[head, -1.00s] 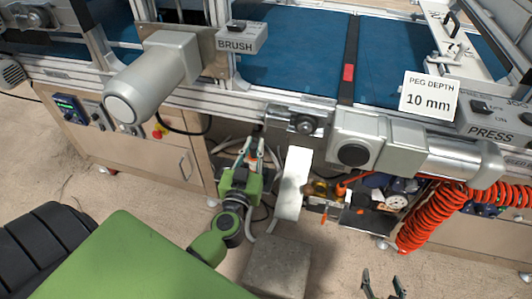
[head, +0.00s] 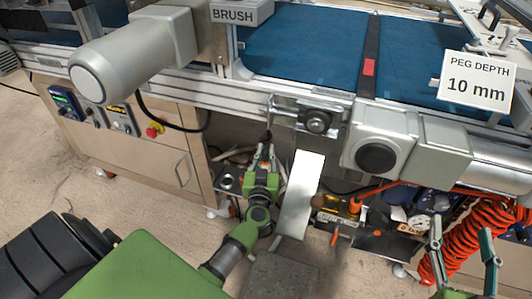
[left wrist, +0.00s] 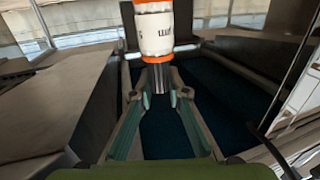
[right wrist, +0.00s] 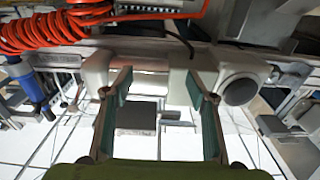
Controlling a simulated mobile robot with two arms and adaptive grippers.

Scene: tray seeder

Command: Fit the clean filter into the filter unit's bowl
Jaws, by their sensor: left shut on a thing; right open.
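My left gripper (head: 262,156) is under the conveyor frame, left of a pale upright panel. In the left wrist view, its fingers (left wrist: 159,93) are shut on the dark metallic lower end of a white cylinder with orange bands, which looks like the filter (left wrist: 155,32). The filter stands beyond the fingertips; its top is cut off by the picture edge. My right gripper (head: 462,230) is open and empty in front of the red coiled hose; its spread fingers also show in the right wrist view (right wrist: 158,78). I cannot make out the filter unit's bowl for certain.
The pale panel (head: 301,195) stands close right of my left gripper. Beyond it are a shelf with orange-handled items (head: 353,207), a round gauge (head: 418,223) and the red coiled hose (head: 465,245). The conveyor frame and grey motors (head: 376,157) overhang this space.

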